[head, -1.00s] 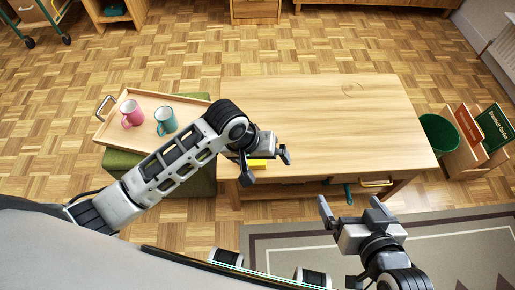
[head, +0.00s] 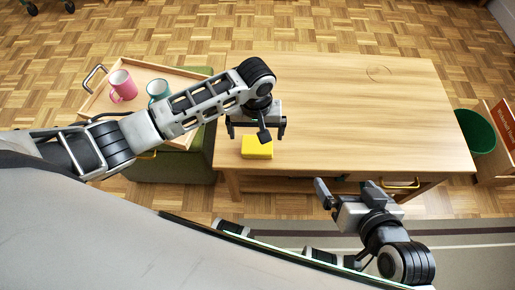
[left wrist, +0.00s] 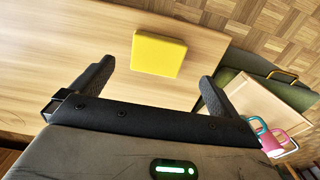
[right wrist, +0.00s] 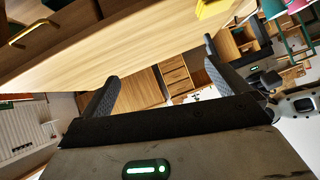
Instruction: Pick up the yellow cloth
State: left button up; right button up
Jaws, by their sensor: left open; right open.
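The yellow cloth (head: 257,147) is a small folded block lying flat on the wooden table (head: 340,110), near its front left edge. It also shows in the left wrist view (left wrist: 157,53), ahead of and between the fingers. My left gripper (head: 256,134) is open and empty, above the table and just behind the cloth in the head view. The cloth looks clear of both fingers. My right gripper (head: 347,186) is open and empty, in front of the table's front edge. A yellow corner of the cloth (right wrist: 214,8) shows at the top of the right wrist view.
A wooden tray (head: 97,107) with a pink mug (head: 122,86) and a teal mug (head: 158,90) rests on a green ottoman (head: 187,165) left of the table. A green bin (head: 475,131) stands to the right. The tabletop's middle and right are clear.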

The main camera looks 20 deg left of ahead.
aim_at(257, 145)
pick_arm(q)
notch_tip(257, 145, down, 2)
jog(key=shift+f+b, duration=0.45)
jog(key=shift+w+d+f+b, duration=0.15)
jog(key=shift+f+b, duration=0.25)
jog(key=shift+f, duration=0.25)
jog(key=shift+w+a+f+b, duration=0.1)
jog(key=shift+f+b, duration=0.3)
jog(key=shift+f, duration=0.2)
jog(key=shift+f+b, duration=0.3)
jog(key=shift+f, duration=0.7)
pick_arm(e)
jog(key=shift+w+a+t+y, duration=0.5)
jog(key=shift+w+a, duration=0.15)
jog(key=shift+a, duration=0.05)
pick_arm(q)
jog(key=shift+c, duration=0.3)
pick_arm(e)
jog(key=shift+f, duration=0.1)
pick_arm(q)
jog(key=c, duration=0.8)
jog(key=shift+c, duration=0.2)
pick_arm(e)
jog(key=shift+s+f, duration=0.25)
